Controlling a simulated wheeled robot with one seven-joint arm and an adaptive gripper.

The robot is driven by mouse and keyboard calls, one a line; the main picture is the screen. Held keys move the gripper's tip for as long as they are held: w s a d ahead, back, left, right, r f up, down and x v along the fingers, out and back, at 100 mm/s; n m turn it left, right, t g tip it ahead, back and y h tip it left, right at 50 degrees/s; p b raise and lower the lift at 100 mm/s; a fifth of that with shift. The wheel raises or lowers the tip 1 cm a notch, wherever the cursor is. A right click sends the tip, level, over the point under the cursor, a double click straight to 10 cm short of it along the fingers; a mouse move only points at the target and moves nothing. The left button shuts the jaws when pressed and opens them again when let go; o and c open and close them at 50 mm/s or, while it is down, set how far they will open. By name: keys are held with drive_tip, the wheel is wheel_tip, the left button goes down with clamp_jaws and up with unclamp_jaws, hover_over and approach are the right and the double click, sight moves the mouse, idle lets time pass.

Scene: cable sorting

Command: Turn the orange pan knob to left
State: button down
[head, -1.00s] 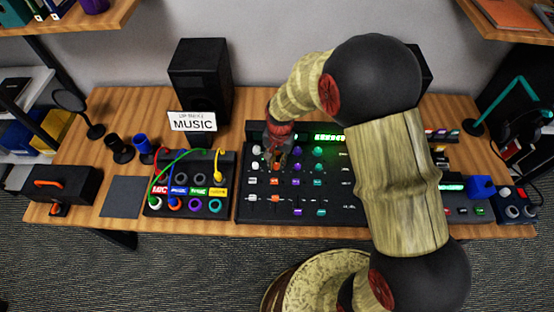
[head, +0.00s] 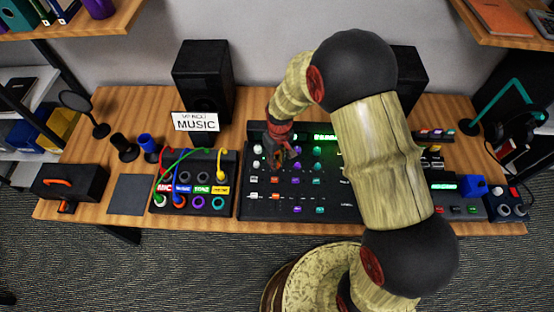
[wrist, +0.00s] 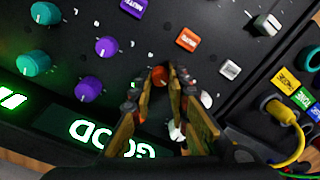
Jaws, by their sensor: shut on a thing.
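The orange pan knob (wrist: 160,76) is on the black mixer (head: 256,209), in the row of round knobs near the mixer's display. My gripper (wrist: 164,74) is over it in the wrist view, with its two fingers closed around the knob's sides. In the head view my gripper (head: 281,158) comes down on the mixer's upper left part and hides the knob. The knob's pointer mark cannot be made out between the fingers.
Purple knobs (wrist: 106,46) and teal knobs (wrist: 46,13) stand beside it. White knobs (wrist: 178,130) are close to the right finger. A patch box (head: 227,212) with plugged cables is left of the mixer. A MUSIC sign (head: 195,121) stands behind.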

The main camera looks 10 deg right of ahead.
drive_tip(key=shift+n+p, duration=0.3)
drive_tip(key=shift+n, duration=1.6)
drive_tip(key=c, duration=1.7)
unclamp_jaws()
drive_tip(key=r, duration=1.2)
drive_tip(key=shift+w+d, duration=0.2)
